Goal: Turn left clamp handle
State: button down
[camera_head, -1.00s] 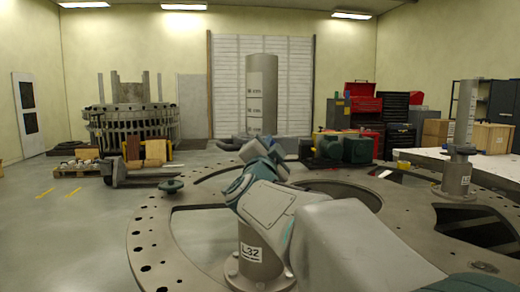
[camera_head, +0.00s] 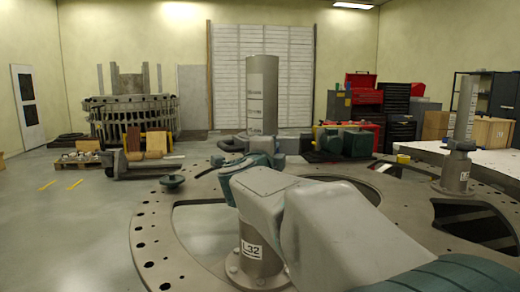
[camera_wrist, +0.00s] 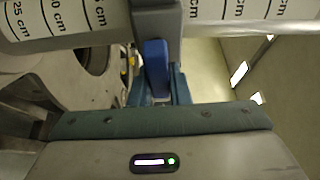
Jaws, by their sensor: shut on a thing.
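The clamp handle (camera_wrist: 157,66) is a blue lever in the middle of the wrist view, below a grey clamp block (camera_wrist: 155,20). My gripper (camera_wrist: 160,90) is shut on this handle, with a teal finger on either side of it. The block sits against a pale post with centimetre marks (camera_wrist: 65,18). In the head view a tall grey post (camera_head: 262,95) stands beyond my arm. My gripper and the handle cannot be made out there, as my arm covers that area.
A large round turret plate (camera_head: 160,240) with holes and wide openings lies around my arm. A labelled L32 pedestal (camera_head: 252,250) stands close in front. Another post (camera_head: 465,105) stands at right. Red tool cabinets (camera_head: 362,95) are at the back. Open floor (camera_head: 60,225) lies at left.

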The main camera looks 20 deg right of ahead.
jog(key=shift+r, duration=0.1)
dwell(0.4)
jog(key=c, duration=1.4)
grip_release()
jog(key=shift+o, duration=0.2)
jog(key=v, duration=1.4)
